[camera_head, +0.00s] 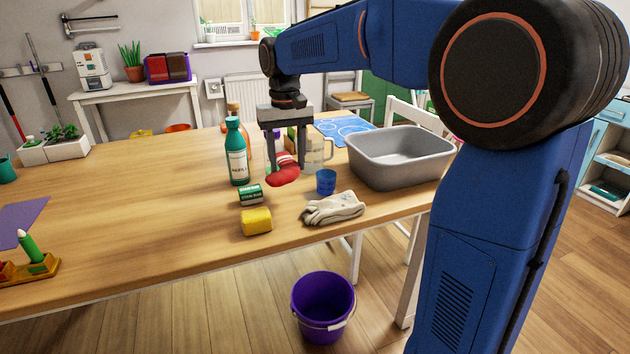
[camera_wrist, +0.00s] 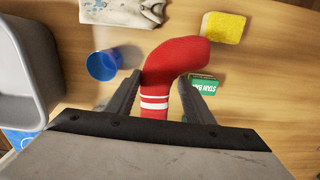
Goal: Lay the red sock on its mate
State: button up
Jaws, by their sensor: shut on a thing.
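A red sock with white stripes (camera_head: 284,172) hangs in my gripper (camera_head: 287,160), above the wooden table. The wrist view also shows the sock (camera_wrist: 176,62) between the two fingers of my gripper (camera_wrist: 166,92), with its foot end bent to the right. My gripper is shut on the sock. I see no second red sock in either view.
A green bottle (camera_head: 237,155), a stain bar box (camera_head: 251,195), a yellow sponge (camera_head: 257,222), a blue cup (camera_head: 326,182), grey-white gloves (camera_head: 334,208) and a grey basin (camera_head: 400,158) surround the sock. A purple bucket (camera_head: 323,306) stands on the floor. The table's left middle is clear.

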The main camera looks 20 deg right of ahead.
aim_at(290, 200)
jog(key=shift+f, duration=4.2)
jog(key=shift+c, duration=0.2)
jog(key=shift+f, duration=0.15)
jog(key=o, duration=1.1)
jog(key=shift+c, duration=0.2)
